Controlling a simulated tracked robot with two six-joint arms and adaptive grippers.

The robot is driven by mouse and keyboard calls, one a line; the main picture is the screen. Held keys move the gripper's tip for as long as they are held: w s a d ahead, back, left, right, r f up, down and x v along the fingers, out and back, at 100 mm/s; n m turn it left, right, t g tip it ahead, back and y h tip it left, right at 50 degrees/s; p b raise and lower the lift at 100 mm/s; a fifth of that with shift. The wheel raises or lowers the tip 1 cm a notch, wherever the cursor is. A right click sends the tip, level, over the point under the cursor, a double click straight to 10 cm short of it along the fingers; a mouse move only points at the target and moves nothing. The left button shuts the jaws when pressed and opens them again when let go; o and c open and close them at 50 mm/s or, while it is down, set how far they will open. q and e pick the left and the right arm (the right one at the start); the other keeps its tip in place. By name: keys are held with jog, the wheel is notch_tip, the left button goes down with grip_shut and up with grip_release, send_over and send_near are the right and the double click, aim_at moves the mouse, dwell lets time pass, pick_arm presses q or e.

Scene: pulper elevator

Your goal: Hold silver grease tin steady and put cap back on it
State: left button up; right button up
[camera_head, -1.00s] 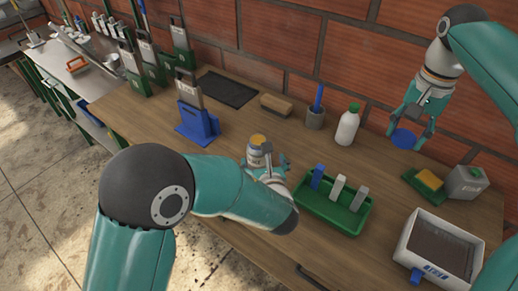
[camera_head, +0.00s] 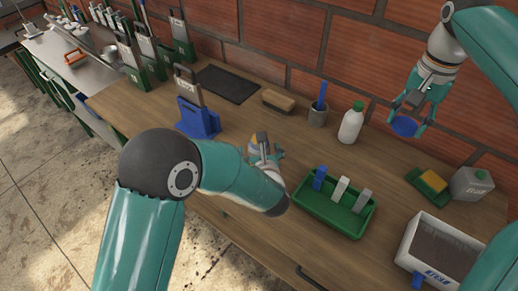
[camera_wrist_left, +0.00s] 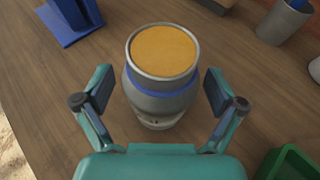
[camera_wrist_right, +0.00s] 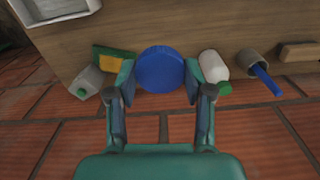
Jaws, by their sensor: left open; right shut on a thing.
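The silver grease tin (camera_wrist_left: 163,80) stands upright on the wooden table in the left wrist view, uncapped, with yellow-orange grease at its top and a blue band below the rim. My left gripper (camera_wrist_left: 158,92) is open, with one finger on each side of the tin and gaps visible. In the head view my left gripper (camera_head: 262,150) and forearm hide most of the tin. The blue round cap (camera_wrist_right: 161,68) is between the fingers of my right gripper (camera_wrist_right: 161,80), which is shut on it. In the head view my right gripper (camera_head: 408,118) holds the cap (camera_head: 404,126) above the table's back right.
A green tray (camera_head: 330,213) with several upright pieces stands right of the tin. A white bottle (camera_head: 351,125), a grey cup (camera_head: 318,114) and a brush (camera_head: 278,101) line the back. A sponge (camera_head: 432,181) and grey can (camera_head: 470,184) are at the right. A brick wall rises behind.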

pick_arm(q)
jog(key=shift+s+r, duration=0.15)
jog(key=shift+s, duration=0.05)
jog(key=shift+w+d, duration=0.1)
jog(key=shift+w, duration=0.1)
jog(key=c, duration=1.5)
jog(key=shift+r, duration=0.15)
notch_tip(320, 180, up, 20)
jog(key=shift+s+f, duration=0.1)
jog(key=shift+f, duration=0.05)
jog(key=o, duration=0.8)
jog(key=c, duration=1.1)
